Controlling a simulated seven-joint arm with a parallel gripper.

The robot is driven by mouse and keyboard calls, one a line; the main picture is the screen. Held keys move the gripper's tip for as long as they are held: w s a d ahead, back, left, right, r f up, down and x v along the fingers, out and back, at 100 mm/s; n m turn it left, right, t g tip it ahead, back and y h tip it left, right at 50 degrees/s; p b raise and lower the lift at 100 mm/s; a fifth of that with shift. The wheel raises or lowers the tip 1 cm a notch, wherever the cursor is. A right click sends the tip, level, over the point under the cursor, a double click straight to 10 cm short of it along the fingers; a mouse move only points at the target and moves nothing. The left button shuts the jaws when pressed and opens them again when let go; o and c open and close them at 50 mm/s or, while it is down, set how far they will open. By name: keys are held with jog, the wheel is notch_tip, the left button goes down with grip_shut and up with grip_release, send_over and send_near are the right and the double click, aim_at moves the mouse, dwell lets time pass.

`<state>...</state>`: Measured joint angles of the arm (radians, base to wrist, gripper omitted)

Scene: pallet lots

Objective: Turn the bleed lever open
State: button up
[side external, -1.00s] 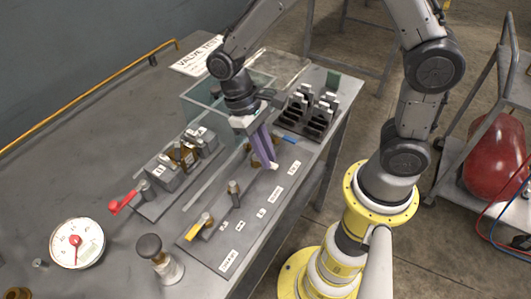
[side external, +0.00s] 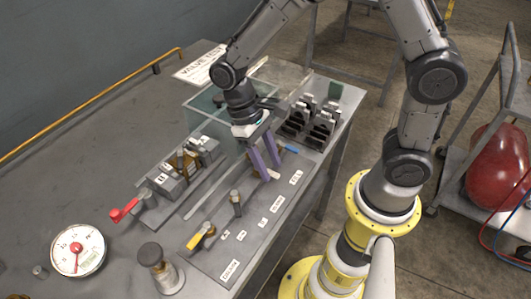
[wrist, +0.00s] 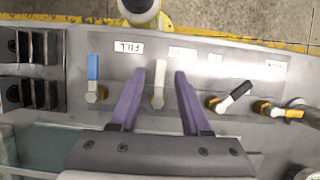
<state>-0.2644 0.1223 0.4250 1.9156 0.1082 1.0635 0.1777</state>
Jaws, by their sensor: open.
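My gripper (side external: 267,172) is open and points down over the grey valve panel (wrist: 205,80). In the wrist view its two purple fingers (wrist: 160,75) stand on either side of a pale, upright-pointing lever (wrist: 158,88), with a gap on each side. To the left is a blue lever (wrist: 93,68); to the right are a black-and-white lever (wrist: 237,95), turned at a slant, and a yellow lever (wrist: 288,113). A label reading FILL (wrist: 128,47) is legible; I cannot read which label says bleed.
A round dial gauge (side external: 77,249) and a dark-topped post (side external: 158,267) stand at the left front. A clear-walled box (side external: 205,108) is beside my wrist, and black racks (side external: 315,125) stand to the right.

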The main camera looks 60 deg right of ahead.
jog(key=v, duration=1.4)
jog(key=shift+s, duration=0.1)
jog(key=s+d+r+m+t, duration=0.1)
jog(key=s+d+r+t, duration=0.45)
jog(key=s+r, duration=0.2)
jog(key=s+d+f+t, duration=0.3)
jog(key=s+f+t, duration=0.1)
jog(key=s, duration=0.2)
jog(key=shift+s+d+f+n+t, duration=0.25)
jog(key=shift+f+n+t, duration=0.1)
jog(key=shift+n, duration=0.05)
